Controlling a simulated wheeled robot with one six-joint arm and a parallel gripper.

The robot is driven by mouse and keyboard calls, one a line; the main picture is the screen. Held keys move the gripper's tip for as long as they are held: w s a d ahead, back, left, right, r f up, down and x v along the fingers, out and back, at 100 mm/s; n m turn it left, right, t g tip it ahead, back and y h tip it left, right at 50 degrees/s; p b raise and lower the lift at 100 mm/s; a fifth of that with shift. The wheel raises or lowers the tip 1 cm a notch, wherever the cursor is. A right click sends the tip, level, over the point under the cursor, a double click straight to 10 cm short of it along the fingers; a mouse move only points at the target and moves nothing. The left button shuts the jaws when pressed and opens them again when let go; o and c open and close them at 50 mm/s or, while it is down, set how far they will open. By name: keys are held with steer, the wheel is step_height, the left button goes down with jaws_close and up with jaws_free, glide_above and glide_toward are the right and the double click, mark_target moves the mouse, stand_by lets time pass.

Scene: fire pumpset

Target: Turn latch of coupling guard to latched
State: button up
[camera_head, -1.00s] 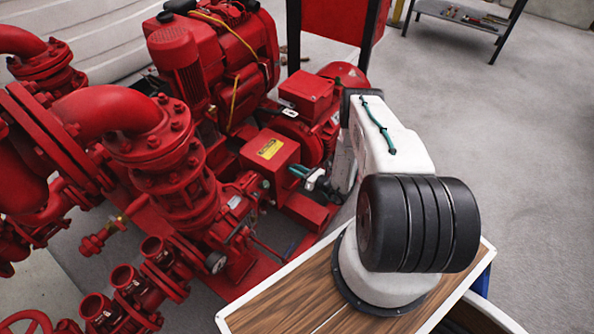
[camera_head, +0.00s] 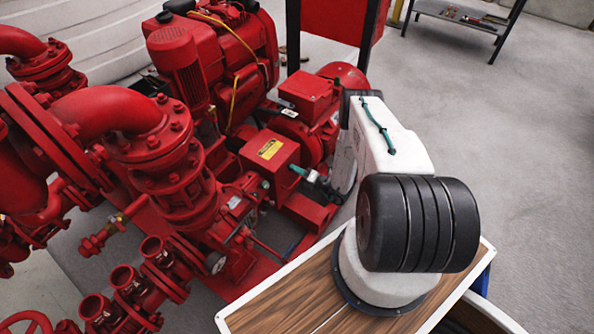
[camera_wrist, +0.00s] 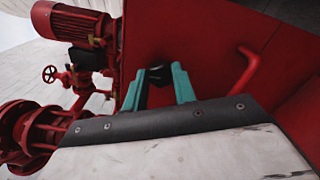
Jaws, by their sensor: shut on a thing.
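The coupling guard (camera_head: 270,158) is a red box with a yellow label on top, left of my arm in the head view. Its red face (camera_wrist: 215,55) fills much of the wrist view. My gripper (camera_head: 297,170) is at the guard's right side, its teal fingers pointing at that face. In the wrist view my gripper (camera_wrist: 158,80) has a finger on each side of a small dark piece, the latch (camera_wrist: 158,74). The fingers are shut on it. The latch is mostly hidden in the head view, and its exact angle cannot be told.
A red bent handle (camera_wrist: 247,70) stands out from the red face, right of my fingers in the wrist view. Red pump pipework (camera_head: 165,150) stands to the left and the red engine (camera_head: 215,65) behind. Grey floor (camera_head: 500,130) to the right is clear.

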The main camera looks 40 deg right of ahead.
steer(key=shift+m, duration=0.5)
steer(key=o, duration=1)
steer(key=shift+s, duration=0.1)
steer(key=v, duration=0.7)
steer(key=shift+s, duration=0.35)
steer(key=shift+d, duration=0.1)
